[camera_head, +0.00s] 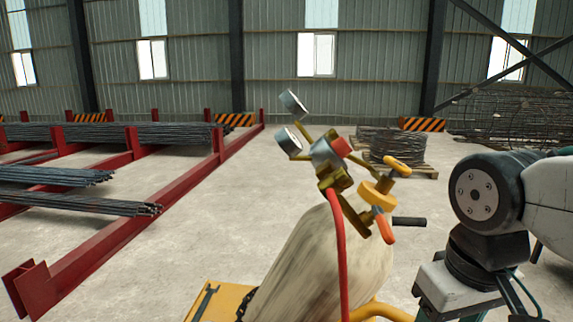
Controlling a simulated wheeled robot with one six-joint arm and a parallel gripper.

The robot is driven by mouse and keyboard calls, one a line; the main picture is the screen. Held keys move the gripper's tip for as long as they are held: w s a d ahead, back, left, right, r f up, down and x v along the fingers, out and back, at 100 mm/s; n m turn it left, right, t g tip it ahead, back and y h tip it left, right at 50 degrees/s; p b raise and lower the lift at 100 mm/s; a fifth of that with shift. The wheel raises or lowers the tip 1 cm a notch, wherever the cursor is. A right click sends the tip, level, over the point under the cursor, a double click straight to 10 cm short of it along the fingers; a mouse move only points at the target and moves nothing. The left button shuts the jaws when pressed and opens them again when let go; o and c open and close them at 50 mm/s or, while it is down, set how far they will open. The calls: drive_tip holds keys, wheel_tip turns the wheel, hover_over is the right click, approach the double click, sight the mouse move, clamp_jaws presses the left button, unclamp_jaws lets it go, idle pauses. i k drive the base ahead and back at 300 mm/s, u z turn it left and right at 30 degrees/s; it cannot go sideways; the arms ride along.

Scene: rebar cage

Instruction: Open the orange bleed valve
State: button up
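A gas cylinder (318,268) with a pale, worn body stands tilted on a yellow cart. A brass regulator assembly (330,155) with two round gauges (290,140) sits at its top. An orange lever-like handle (386,228) hangs low on the right of the brass fittings and looks like the bleed valve; whether it is open or shut I cannot tell. A yellow-orange round knob (376,196) sits just above it, and another yellow-orange handle (397,164) is higher up. A red hose (337,235) runs down the cylinder's front.
Red racks (131,228) with steel bars (70,205) stand left. A bundle on a pallet (400,168) lies behind. Open concrete floor lies between.

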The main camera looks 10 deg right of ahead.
sight(386, 233)
drive_tip(key=z, duration=0.55)
drive_tip(key=k, duration=1.3)
drive_tip(key=z, duration=0.05)
drive_tip(key=i, duration=0.85)
drive_tip(key=z, duration=0.45)
